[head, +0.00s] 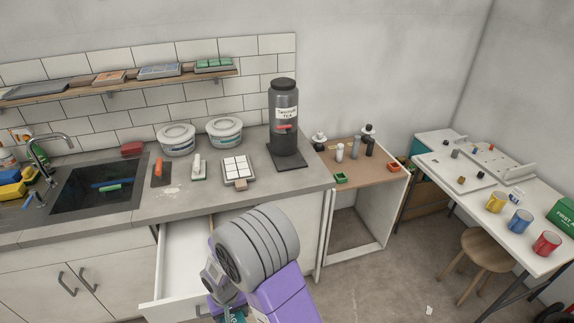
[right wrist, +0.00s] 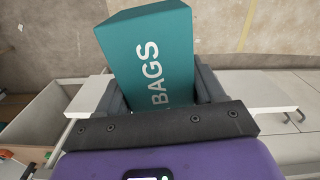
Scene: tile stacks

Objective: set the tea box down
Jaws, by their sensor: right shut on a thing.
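The tea box (right wrist: 150,55) is a teal box with white lettering that reads "BAGS". In the right wrist view my right gripper (right wrist: 160,92) is shut on it, with a dark finger on each side. The box sticks out past the fingers, with floor showing beyond it. In the head view only a small teal piece of the box (head: 238,316) shows at the bottom edge, beside my purple and grey right arm. Most of the box and the fingertips are hidden there. My left gripper is not in view.
An open white drawer (head: 183,262) juts out under the grey counter (head: 300,184), left of my arm. The counter holds tubs (head: 176,140), a tile stack (head: 237,170) and a tea canister (head: 284,118). A white table with mugs (head: 521,221) stands right, near a stool (head: 487,250).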

